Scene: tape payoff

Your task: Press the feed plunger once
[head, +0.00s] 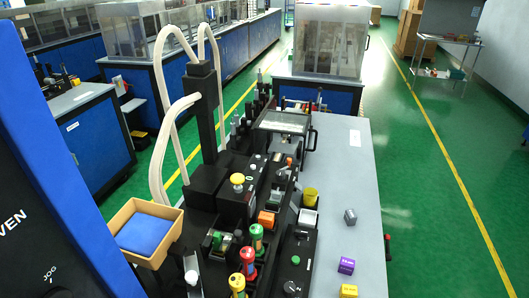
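A yellow round knob (237,179) stands on a pale collar on top of a black block (233,202) in the middle of the bench; it looks like the feed plunger, but no label is readable. A white knob (191,277) stands upright nearer the front, left of the spools. A small green button (295,260) sits on a black panel to the right. I cannot tell from this view how far any of them is pressed. My gripper does not show in the head view, so nothing is seen touching the knob.
Upright green, red and yellow spools (248,258) stand in front. A tan bin with a blue pad (177,249) is at left. A tall black column (205,120) with pale hoses rises behind. Purple, yellow and grey small blocks (346,266) lie on the grey tabletop (348,170), otherwise mostly clear.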

